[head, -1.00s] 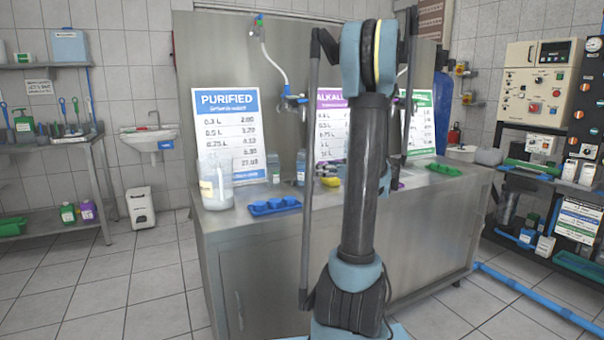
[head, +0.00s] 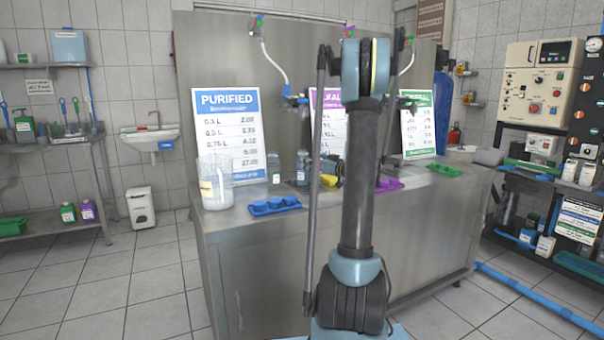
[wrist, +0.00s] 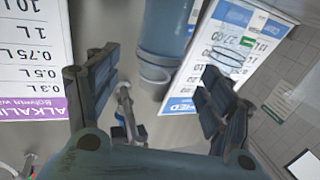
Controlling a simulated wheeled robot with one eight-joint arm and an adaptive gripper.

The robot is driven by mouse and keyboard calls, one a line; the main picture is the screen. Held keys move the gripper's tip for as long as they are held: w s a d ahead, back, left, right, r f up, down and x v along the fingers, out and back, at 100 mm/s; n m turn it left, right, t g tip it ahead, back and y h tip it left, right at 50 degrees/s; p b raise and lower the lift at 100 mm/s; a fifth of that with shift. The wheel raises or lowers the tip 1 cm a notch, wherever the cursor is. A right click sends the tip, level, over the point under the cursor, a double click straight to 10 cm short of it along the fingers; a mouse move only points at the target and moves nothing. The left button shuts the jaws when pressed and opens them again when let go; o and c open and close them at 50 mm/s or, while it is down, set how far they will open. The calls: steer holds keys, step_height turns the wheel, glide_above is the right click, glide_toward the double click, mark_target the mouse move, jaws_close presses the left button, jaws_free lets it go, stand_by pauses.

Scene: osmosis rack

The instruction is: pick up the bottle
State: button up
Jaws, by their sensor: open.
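Several bottles are in view, and I cannot tell which one is meant. In the wrist view, whose picture is upside down, a blue bottle-like cylinder (wrist: 167,28) with a paler grey neck or cap (wrist: 153,80) stands ahead, between the two finger lines. My gripper (wrist: 162,62) is open, fingers wide apart and empty, with a gap to the cylinder. In the head view, small grey-blue bottles, one here (head: 275,170) and one beside it (head: 302,166), stand at the back of the counter.
The steel counter (head: 225,240) holds a large clear jar (head: 215,185), a blue tray (head: 274,205) and a purple tray (head: 389,185). Price boards lean at the back, including the PURIFIED board (head: 228,130). Hoses hang from the back panel.

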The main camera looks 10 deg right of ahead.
steer(key=x, duration=0.6)
steer(key=shift+w+f, duration=0.2)
steer(key=shift+f, duration=0.15)
steer(key=c, duration=1.5)
